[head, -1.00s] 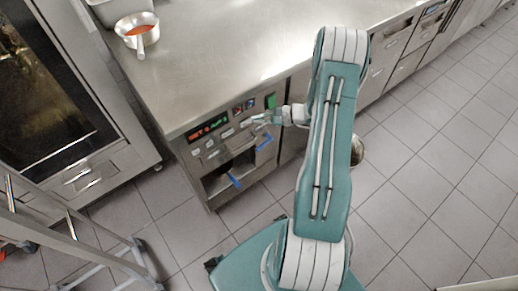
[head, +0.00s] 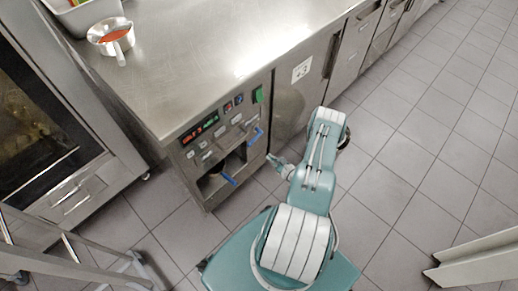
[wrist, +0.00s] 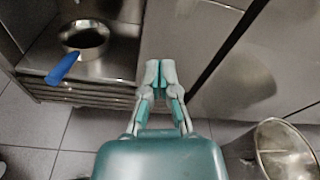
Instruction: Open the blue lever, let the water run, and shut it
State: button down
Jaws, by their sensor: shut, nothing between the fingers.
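The blue lever (head: 255,137) sits on the right part of the counter's control panel, under the green item. It slants down and left. My gripper (head: 272,157) is below and right of the lever, apart from it. In the wrist view my gripper (wrist: 160,72) is shut and empty, with its fingertips together in front of a steel cabinet face. A small steel pot (wrist: 85,37) with a blue handle (wrist: 64,67) stands left of it in the open niche. The lever is not in the wrist view. I cannot make out running water.
The niche (head: 212,183) opens below the panel. A red-and-green display (head: 200,128) is on the panel. An oven (head: 40,120) stands left, a metal stand (head: 75,250) at lower left. A round metal vessel (wrist: 285,150) is right of my gripper.

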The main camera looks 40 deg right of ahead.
aim_at(253, 142)
jog(key=shift+w+a+r, duration=0.2)
jog(key=shift+w+r, duration=0.25)
jog(key=shift+w, duration=0.95)
jog(key=shift+w+a+r, duration=0.15)
jog(key=shift+w+r, duration=0.25)
jog(key=shift+w, duration=1)
jog(key=shift+w+a+r, duration=0.2)
jog(key=shift+w+r, duration=0.25)
jog(key=shift+w, duration=0.95)
jog(key=shift+a+r+m+y, duration=0.25)
jog(key=shift+r+m+y, duration=0.1)
jog(key=shift+m, duration=0.45)
jog(key=shift+a+r, duration=0.15)
jog(key=shift+r, duration=0.15)
